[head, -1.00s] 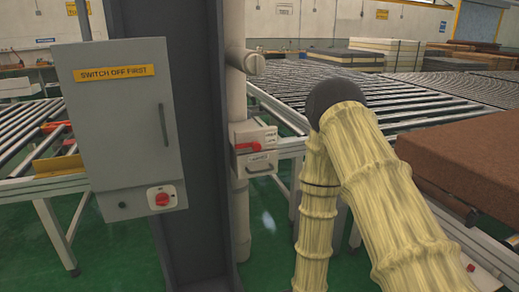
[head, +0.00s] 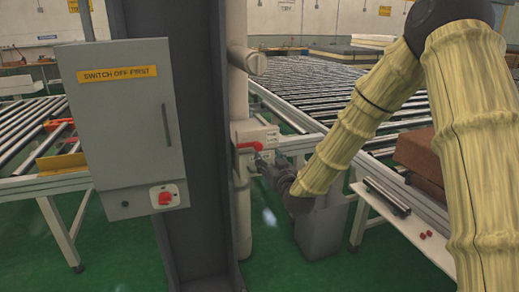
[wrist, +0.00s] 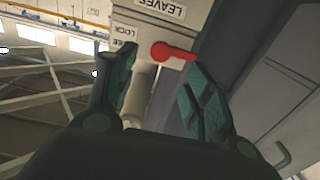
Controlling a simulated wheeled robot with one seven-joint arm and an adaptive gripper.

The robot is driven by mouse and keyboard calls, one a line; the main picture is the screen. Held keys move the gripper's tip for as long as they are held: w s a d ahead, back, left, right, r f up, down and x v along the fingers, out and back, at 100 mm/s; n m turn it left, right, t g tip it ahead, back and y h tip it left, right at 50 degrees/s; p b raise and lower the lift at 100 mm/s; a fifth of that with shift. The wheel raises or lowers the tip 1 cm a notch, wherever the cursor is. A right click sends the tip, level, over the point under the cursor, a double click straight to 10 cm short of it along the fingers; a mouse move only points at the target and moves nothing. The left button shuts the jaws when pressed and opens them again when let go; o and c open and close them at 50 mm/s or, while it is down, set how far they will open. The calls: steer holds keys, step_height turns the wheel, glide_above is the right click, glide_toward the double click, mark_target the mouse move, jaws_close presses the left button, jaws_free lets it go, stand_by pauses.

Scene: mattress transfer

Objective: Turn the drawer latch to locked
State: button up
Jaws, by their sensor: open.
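The red drawer latch (head: 248,146) is on a small pale box (head: 242,132) fixed at the pipe beside the dark column. Its lever lies roughly level and points left in the head view. In the wrist view, where lettering is upside down, the red latch (wrist: 174,52) shows between and beyond my fingertips, with its lever pointing right, away from a "LOCK" label (wrist: 124,30). My gripper (wrist: 160,82) is open and empty, its fingers either side of the latch in the picture; contact cannot be told. In the head view my gripper (head: 264,165) hides much of the drawer front.
A grey cabinet (head: 120,125) marked "SWITCH OFF FIRST", with a red switch (head: 164,197), stands left of the dark column (head: 190,120). Roller conveyors (head: 320,90) lie behind and right. A brown block (head: 415,155) is at the right. Green floor shows below.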

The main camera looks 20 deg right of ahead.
mark_target(259, 148)
steer(key=w+p, duration=0.1)
steer(key=w, duration=0.3)
steer(key=w+p, duration=0.1)
steer(key=w, duration=0.4)
steer(key=shift+w+a+f, duration=0.1)
steer(key=shift+w+a, duration=0.05)
steer(key=shift+a, duration=0.05)
jaws_close()
